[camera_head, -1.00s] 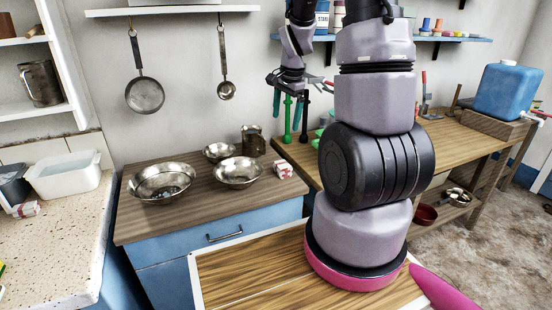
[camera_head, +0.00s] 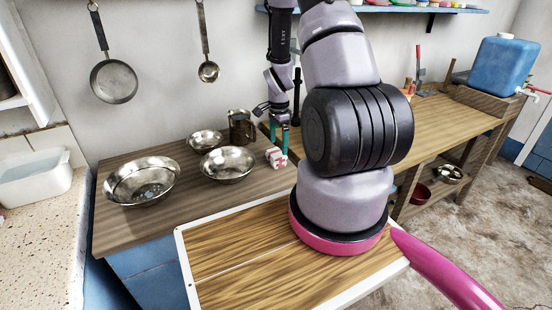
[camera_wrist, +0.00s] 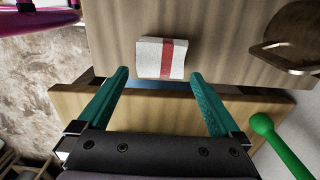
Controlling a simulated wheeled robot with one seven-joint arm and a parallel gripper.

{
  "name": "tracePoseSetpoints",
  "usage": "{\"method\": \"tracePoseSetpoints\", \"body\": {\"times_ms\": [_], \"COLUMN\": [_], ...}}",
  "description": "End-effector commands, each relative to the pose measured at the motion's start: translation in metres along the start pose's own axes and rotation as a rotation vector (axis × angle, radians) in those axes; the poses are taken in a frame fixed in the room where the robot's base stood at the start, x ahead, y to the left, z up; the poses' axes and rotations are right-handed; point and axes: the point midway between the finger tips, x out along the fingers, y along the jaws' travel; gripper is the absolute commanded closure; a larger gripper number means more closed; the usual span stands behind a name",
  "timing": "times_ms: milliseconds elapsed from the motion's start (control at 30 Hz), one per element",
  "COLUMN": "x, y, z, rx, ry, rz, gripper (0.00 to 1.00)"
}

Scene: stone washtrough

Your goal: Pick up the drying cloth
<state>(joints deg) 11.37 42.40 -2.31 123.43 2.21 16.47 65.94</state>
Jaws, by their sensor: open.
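The drying cloth (camera_head: 277,158) is a small folded white cloth with a red stripe. It lies at the right end of the wooden top of the blue cabinet, beside the bowls. In the wrist view the cloth (camera_wrist: 161,58) lies ahead of my gripper (camera_wrist: 160,82), between the lines of its two green fingers. My gripper (camera_head: 279,138) is open and empty, with its fingers pointing down close to the cloth in the head view. I cannot tell the exact height of the fingertips above it.
Metal bowls (camera_head: 228,164) and a metal jug (camera_head: 241,127) stand left of and behind the cloth. In the wrist view a green-handled tool (camera_wrist: 278,138) is at the right. A wooden bench (camera_head: 440,125) adjoins the cabinet top (camera_head: 125,225). A pan (camera_head: 114,82) hangs on the wall.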

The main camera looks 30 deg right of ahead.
Motion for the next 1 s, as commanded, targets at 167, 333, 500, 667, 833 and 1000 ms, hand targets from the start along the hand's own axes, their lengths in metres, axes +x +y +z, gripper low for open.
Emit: {"method": "tracePoseSetpoints", "body": {"times_ms": [167,333,500,667,833,1000], "x": [0.027,0.046,0.049,0.048,0.048,0.048], "y": [-0.001,-0.001,-0.002,-0.002,-0.001,-0.002], "z": [0.009,0.009,0.009,0.009,0.009,0.009], "rx": [-0.002,0.0,-0.002,-0.001,-0.001,-0.001], "ry": [-0.001,-0.001,0.0,0.0,0.0,0.0], "rz": [0.004,0.002,0.0,0.0,0.0,0.0], "gripper": [0.0,0.0,0.0,0.23,0.69,0.69]}}
